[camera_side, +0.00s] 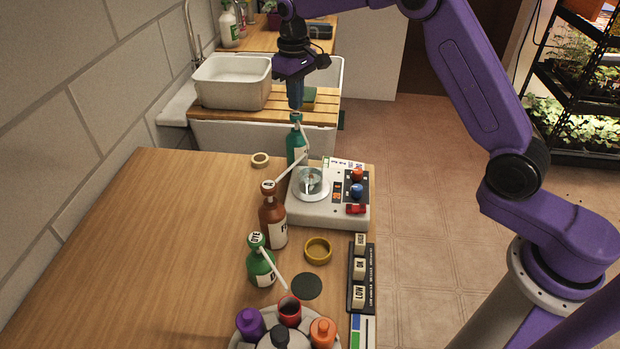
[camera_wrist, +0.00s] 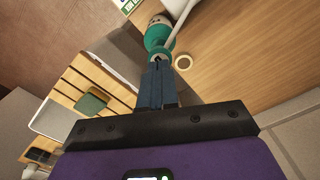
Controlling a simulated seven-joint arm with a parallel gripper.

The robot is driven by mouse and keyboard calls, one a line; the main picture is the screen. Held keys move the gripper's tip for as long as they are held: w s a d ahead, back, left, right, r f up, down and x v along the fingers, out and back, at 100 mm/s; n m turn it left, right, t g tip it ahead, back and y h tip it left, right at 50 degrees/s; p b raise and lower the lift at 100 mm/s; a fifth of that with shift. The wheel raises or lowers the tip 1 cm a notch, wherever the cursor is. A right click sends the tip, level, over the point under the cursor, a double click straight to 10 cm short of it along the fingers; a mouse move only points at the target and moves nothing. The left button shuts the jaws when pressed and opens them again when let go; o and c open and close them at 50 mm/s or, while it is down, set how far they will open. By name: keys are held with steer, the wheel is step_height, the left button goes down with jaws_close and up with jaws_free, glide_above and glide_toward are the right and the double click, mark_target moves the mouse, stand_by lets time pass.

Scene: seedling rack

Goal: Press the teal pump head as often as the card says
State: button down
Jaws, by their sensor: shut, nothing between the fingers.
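The teal pump bottle (camera_side: 297,148) stands upright at the far edge of the wooden table, its pale spout pointing toward the dish on the grey device. My gripper (camera_side: 296,106) points down directly above its pump head (camera_side: 295,118), fingers shut and empty. The fingertips are at or just above the head; I cannot tell whether they touch. In the wrist view my fingers (camera_wrist: 158,66) end against the teal head (camera_wrist: 158,52), and the bottle's body lies beyond. A white card with coloured marks (camera_side: 345,163) is behind the device; its writing is too small to read.
A brown pump bottle (camera_side: 272,222) and a green one (camera_side: 261,266) stand nearer on the table. The grey device (camera_side: 310,214) has coloured knobs. A tape ring (camera_side: 260,159), a yellow ring (camera_side: 317,250) and a LOW/OK/HIGH block strip (camera_side: 372,280) lie around. The table's left is clear.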

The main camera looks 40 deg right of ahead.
mark_target(296, 114)
steer(key=shift+f, duration=0.25)
steer(key=shift+f, duration=1.3)
steer(key=shift+r, duration=1.55)
step_height(296, 114, up, 6)
stand_by(0.4)
